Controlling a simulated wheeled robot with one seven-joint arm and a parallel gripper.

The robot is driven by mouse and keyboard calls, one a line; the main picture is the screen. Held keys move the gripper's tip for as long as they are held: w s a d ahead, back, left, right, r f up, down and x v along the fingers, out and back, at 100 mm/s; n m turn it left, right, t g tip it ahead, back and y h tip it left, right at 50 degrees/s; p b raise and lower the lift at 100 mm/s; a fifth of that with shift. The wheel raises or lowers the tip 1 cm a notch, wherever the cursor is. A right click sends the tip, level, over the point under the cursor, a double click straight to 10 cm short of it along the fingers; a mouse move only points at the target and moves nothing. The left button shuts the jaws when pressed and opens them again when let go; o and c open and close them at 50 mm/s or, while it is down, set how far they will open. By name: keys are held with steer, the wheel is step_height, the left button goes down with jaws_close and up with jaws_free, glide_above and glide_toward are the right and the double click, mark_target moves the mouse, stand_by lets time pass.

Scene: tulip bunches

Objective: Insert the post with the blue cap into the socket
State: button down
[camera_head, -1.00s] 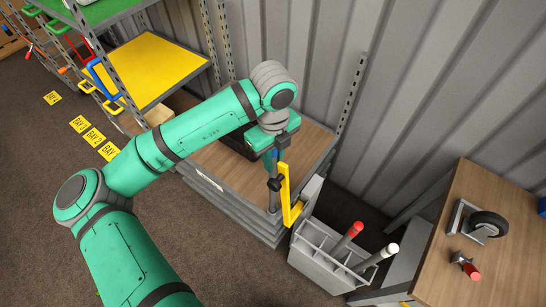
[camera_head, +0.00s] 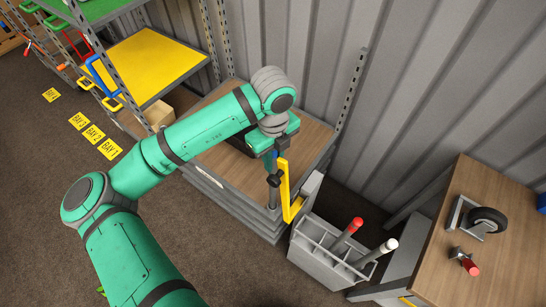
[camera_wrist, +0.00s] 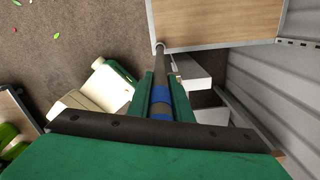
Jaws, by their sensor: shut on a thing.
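My gripper (camera_head: 274,168) is shut on the post with the blue cap (camera_head: 273,195), beside the near right corner of the low wooden platform. The post is dark grey and hangs roughly upright. In the wrist view the post (camera_wrist: 160,67) runs out from between my fingers (camera_wrist: 160,92), with blue showing at its gripped end. Its far end appears close to the platform corner in that view; whether it touches anything cannot be told. No socket opening can be clearly made out.
A grey divided bin (camera_head: 318,254) right of the platform (camera_head: 211,183) holds a red-capped post (camera_head: 346,234) and a white-capped post (camera_head: 376,253). A wooden bench (camera_head: 441,235) with a caster (camera_head: 487,220) is at right. A corrugated wall (camera_head: 420,110) closes the back.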

steer(key=shift+f, duration=0.2)
steer(key=c, duration=1.5)
jaws_free()
steer(key=shift+w, duration=0.1)
steer(key=shift+a, duration=0.1)
steer(key=shift+r, duration=2.45)
